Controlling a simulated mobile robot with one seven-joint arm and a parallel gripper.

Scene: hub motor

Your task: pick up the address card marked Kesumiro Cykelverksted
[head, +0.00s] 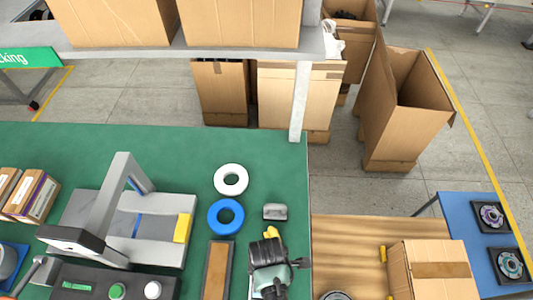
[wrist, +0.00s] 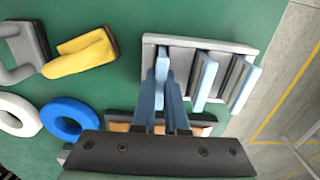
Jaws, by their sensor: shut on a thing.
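A pale grey rack (wrist: 232,46) with upright, light-blue-edged cards lies on the green bench in the wrist view. My gripper (wrist: 163,88) is shut on the leftmost card (wrist: 162,62), whose top shows between the two blue fingers. The card appears to be still at its place in the rack; its lower part is hidden. A middle card (wrist: 205,78) and a right card (wrist: 244,85) stand beside it, apart from the fingers. No writing on any card can be read. In the head view my gripper (head: 270,288) is over the bench's right part and hides most of the rack.
A white ring (head: 230,179) and a blue ring (head: 226,216) lie left of my gripper. A grey object (head: 275,211) and a yellow object (wrist: 82,54) are close by. A brown-topped tray (head: 217,270) is at left. A carton (head: 437,268) stands on the wooden surface at right.

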